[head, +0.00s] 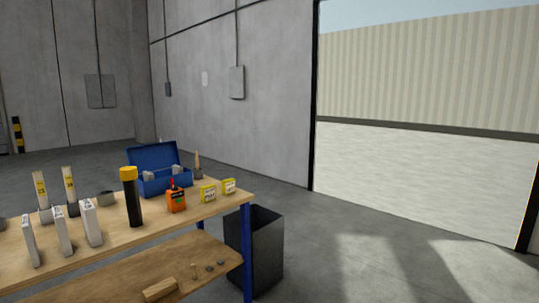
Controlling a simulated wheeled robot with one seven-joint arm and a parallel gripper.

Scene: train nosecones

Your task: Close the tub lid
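A blue tub (166,185) stands on the workbench near its far end. Its blue lid (152,156) is open and tilted up at the back. Light grey items (177,169) show inside the tub, but I cannot make out what they are. My gripper is not in this view.
The wooden workbench (112,246) holds several white boxes (61,231), a black cylinder with a yellow cap (130,197), an orange container (176,197) and two small yellow boxes (208,194). A dark bin (262,247) stands beside the bench. The floor to the right is clear.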

